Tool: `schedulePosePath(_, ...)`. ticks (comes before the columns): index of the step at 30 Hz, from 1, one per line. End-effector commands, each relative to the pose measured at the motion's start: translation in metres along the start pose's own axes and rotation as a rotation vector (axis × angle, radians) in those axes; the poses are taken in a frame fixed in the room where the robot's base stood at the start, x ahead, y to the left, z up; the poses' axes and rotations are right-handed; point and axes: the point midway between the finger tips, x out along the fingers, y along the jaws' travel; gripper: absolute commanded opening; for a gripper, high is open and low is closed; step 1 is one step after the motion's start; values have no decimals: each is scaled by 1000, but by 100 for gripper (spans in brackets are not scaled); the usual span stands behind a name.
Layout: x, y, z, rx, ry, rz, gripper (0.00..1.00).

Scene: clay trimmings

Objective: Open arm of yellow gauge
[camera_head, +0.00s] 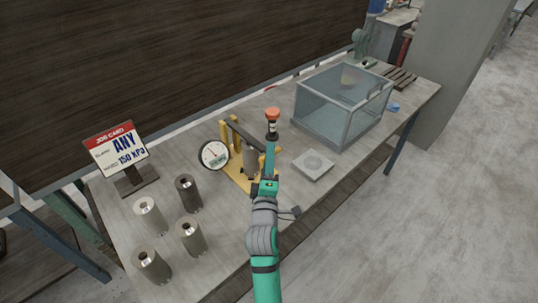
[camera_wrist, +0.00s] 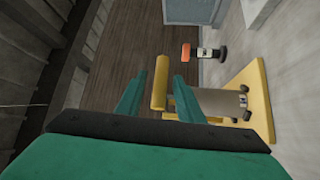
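The yellow gauge (camera_head: 237,178) stands mid-table, with a white round dial (camera_head: 214,154) at its left. Its dark arm (camera_head: 245,134) slopes down from the yellow posts toward my gripper. A metal cylinder (camera_head: 250,162) sits in the gauge under the arm, and it also shows in the wrist view (camera_wrist: 217,103). My gripper (camera_head: 269,148) is at the gauge's right side. In the wrist view its two teal fingers (camera_wrist: 159,78) are apart, with a yellow bar (camera_wrist: 160,92) between them. Gaps show on both sides of the bar. The bar is hidden in the head view.
A red-topped stamp-like item (camera_head: 272,123) stands behind my gripper. A flat grey plate (camera_head: 313,164) lies to the right; a clear-walled box (camera_head: 345,106) stands behind it.

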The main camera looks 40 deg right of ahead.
Motion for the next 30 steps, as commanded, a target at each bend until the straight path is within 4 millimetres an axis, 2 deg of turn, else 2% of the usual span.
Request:
schedulePosePath(5, 9, 0, 2, 0, -3, 1, 34)
schedulePosePath(13, 9, 0, 0, 1, 1, 0, 34)
schedulePosePath(14, 9, 0, -1, 0, 1, 0, 29)
schedulePosePath(15, 9, 0, -1, 0, 1, 0, 20)
schedulePosePath(18, 9, 0, -1, 1, 1, 0, 0)
schedulePosePath(30, 10, 9, -4, -17, 3, -16, 0)
